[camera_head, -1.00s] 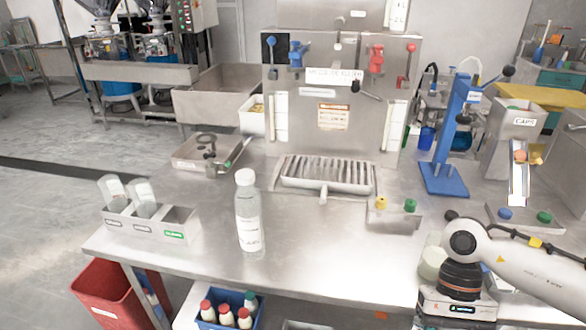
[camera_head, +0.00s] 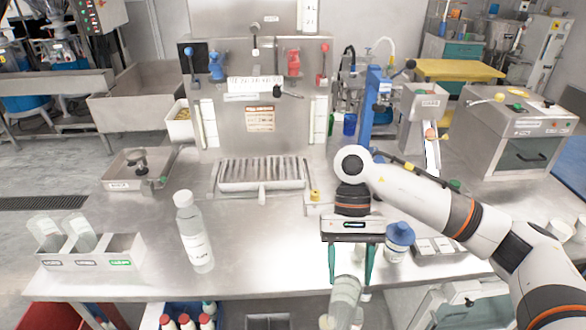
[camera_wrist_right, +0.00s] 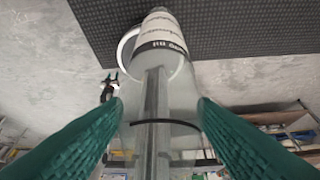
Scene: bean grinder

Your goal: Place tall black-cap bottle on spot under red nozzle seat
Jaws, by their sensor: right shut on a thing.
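My right gripper (camera_head: 351,275) points down at the table's front edge, its green fingers around a clear bottle (camera_head: 345,292). In the right wrist view the same clear bottle (camera_wrist_right: 163,95), with a white label, lies between the fingers. I see no black cap on it; its cap end cannot be made out. The red nozzle seat (camera_head: 293,63) is on the steel machine at the back. Below it is the slatted drip tray (camera_head: 262,187), with no bottle on it. My left gripper is not in view.
A white-capped clear bottle (camera_head: 195,235) stands on the table (camera_head: 270,240) at left. A blue-lidded jar (camera_head: 398,243) is just right of my gripper. A compartment box (camera_head: 124,250) is at the far left. The middle of the table is clear.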

